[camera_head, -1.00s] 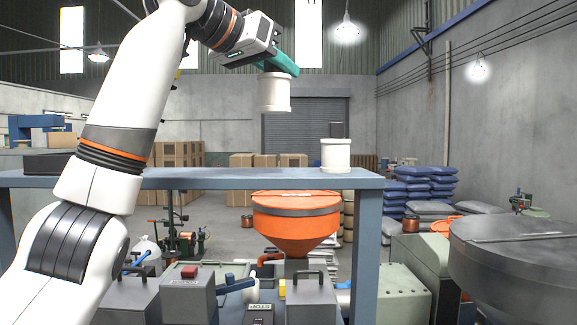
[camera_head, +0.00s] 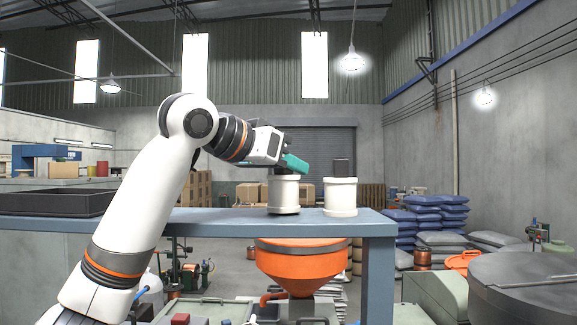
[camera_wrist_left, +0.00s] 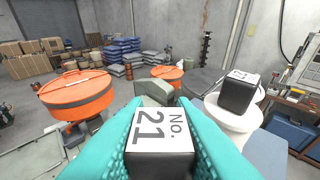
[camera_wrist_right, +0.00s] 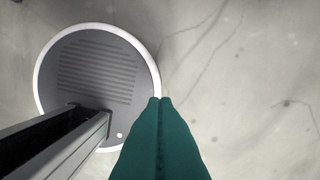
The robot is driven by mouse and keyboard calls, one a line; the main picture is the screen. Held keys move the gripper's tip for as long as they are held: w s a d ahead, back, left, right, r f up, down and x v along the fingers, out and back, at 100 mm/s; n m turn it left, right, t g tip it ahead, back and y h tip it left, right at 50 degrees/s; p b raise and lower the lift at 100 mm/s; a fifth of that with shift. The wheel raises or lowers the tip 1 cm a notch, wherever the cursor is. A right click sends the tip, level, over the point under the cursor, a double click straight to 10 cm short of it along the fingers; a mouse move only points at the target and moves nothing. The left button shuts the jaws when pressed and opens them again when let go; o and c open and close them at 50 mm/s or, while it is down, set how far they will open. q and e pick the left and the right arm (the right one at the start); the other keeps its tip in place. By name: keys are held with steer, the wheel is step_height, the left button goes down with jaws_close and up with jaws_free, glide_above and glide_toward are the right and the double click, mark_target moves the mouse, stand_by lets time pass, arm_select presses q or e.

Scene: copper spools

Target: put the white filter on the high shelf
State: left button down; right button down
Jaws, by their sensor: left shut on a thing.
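A white filter (camera_head: 284,192), a flanged cylinder, is upright at the high shelf (camera_head: 220,222), on it or just above it; I cannot tell which. My left gripper (camera_head: 296,163) is shut on its dark top block, labelled "No. 21" in the left wrist view (camera_wrist_left: 160,140). A second white filter (camera_head: 340,197) with a dark block on top stands on the shelf just to the right, a small gap apart. It also shows in the left wrist view (camera_wrist_left: 232,120). In the right wrist view my right gripper (camera_wrist_right: 160,101) is shut and empty, above the floor.
A black tray (camera_head: 55,202) lies on the shelf's left part. The shelf ends just right of the second filter. An orange hopper (camera_head: 300,262) is below the shelf. A grey drum (camera_head: 525,285) stands at the right, blue sacks (camera_head: 440,215) behind.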

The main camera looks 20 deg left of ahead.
arm_select(q)
steer(key=shift+s+a+f, duration=0.1)
steer(key=shift+s+f, duration=0.05)
steer(key=shift+f, duration=0.05)
steer(key=shift+s, duration=0.3)
steer(key=shift+f, duration=0.15)
steer(key=c, duration=1.2)
jaws_free()
arm_select(e)
steer(key=shift+s, duration=0.75)
steer(key=shift+w, duration=0.1)
